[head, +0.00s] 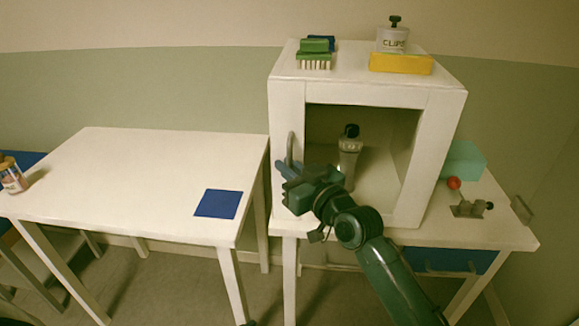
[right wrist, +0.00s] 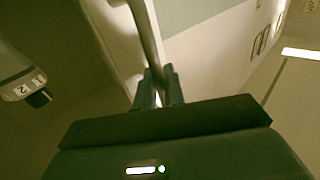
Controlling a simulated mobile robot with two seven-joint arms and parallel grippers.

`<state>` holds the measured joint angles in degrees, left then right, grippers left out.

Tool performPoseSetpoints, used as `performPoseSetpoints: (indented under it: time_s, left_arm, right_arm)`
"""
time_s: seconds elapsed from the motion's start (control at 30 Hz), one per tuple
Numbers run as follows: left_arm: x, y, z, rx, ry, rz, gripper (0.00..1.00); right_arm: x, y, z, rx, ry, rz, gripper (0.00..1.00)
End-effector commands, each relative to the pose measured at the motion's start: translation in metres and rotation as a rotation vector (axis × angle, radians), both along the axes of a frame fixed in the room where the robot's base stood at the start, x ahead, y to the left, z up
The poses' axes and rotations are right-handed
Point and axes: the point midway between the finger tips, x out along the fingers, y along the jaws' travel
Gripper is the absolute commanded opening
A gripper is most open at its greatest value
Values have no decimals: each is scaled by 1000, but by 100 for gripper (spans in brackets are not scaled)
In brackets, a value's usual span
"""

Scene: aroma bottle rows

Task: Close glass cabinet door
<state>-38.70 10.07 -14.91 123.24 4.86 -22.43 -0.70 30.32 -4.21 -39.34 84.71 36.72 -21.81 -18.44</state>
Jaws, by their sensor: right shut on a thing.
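The white cabinet (head: 448,125) stands on the right table. Its front frame surrounds a see-through opening, and a bottle with a black cap (head: 349,160) shows inside. An upright curved door handle (head: 290,147) is on the frame's left side. My right gripper (head: 285,170) is at the handle's lower part, shut on it. In the right wrist view the handle (right wrist: 147,35) runs between the fingers (right wrist: 159,88), beside the pale door frame (right wrist: 113,45). The door looks near the cabinet front; I cannot tell whether it is flush. My left gripper is not in view.
A brush (head: 314,60) and a clips jar (head: 393,40) on a yellow block (head: 400,64) are on the cabinet top. A teal box (head: 464,159) and a red ball (head: 453,183) are to its right. The left table (head: 130,170) is mostly clear, with a blue mat (head: 217,204).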

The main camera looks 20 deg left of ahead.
Motion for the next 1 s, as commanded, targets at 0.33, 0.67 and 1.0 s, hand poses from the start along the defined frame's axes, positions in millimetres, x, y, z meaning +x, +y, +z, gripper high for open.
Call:
performPoseSetpoints:
  time_s: [0.33,0.67,1.0]
  left_arm:
    - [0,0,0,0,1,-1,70]
    - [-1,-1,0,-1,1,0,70]
    - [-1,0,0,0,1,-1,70]
  right_arm:
    - [3,-2,4,3,-8,-7,23]
    - [3,-4,4,4,-8,-9,25]
    - [-31,-42,1,1,-6,-7,25]
